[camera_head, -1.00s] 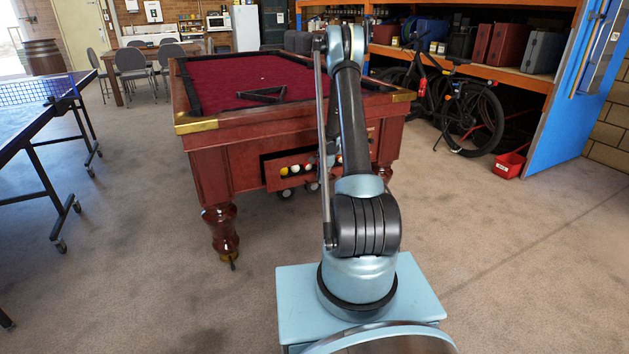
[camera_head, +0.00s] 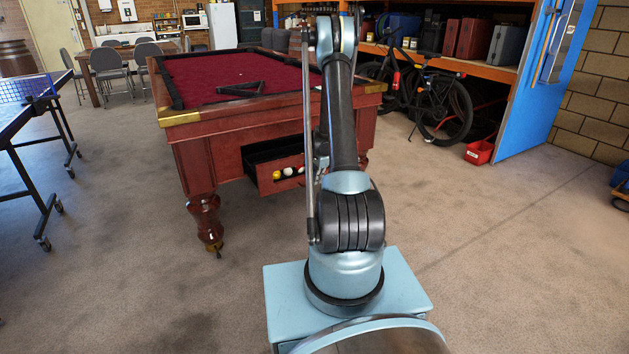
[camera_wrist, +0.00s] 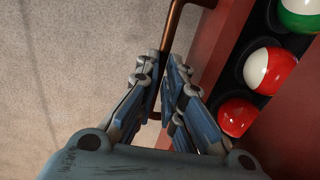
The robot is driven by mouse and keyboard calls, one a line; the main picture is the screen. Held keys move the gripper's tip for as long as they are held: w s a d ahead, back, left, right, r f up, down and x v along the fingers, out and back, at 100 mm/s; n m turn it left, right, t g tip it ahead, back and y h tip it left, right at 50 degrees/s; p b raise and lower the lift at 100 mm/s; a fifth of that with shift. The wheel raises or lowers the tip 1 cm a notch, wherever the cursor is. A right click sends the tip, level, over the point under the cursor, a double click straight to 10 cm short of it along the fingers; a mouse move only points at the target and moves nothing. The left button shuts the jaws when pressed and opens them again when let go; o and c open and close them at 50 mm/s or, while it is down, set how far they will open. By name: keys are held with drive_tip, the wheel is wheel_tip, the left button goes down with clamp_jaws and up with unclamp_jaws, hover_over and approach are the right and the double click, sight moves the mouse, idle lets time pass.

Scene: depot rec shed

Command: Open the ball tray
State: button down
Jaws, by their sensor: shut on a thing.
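The ball tray (camera_head: 268,187) stands pulled out from the end of the pool table (camera_head: 190,150), leaving a dark open space behind its front panel. A yellow, a white and a red ball show in it beside my arm. In the wrist view, the tray's red front wall (camera_wrist: 218,45) runs beside a row of balls in a black rack. My gripper (camera_wrist: 165,78) is shut on the copper-coloured bar handle (camera_wrist: 172,30) on the tray's outer side. In the head view my arm hides the gripper and the tray's right part.
A table-tennis table (camera_head: 22,112) stands at the left. Grey floor is clear in front of the pool table.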

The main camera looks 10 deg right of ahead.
drive_tip(key=shift+d+f, duration=0.1)
drive_tip(key=shift+d, duration=0.1)
drive_tip(key=c, duration=1.7)
unclamp_jaws()
drive_tip(key=shift+w+a+f, duration=0.1)
drive_tip(key=shift+a, duration=0.05)
drive_tip(key=shift+a, duration=0.1)
drive_tip(key=r, duration=0.4)
drive_tip(key=s+r, duration=0.1)
drive_tip(key=r, duration=0.3)
drive_tip(key=s+r, duration=0.1)
drive_tip(key=r, duration=0.2)
drive_tip(key=shift+d+r, duration=0.4)
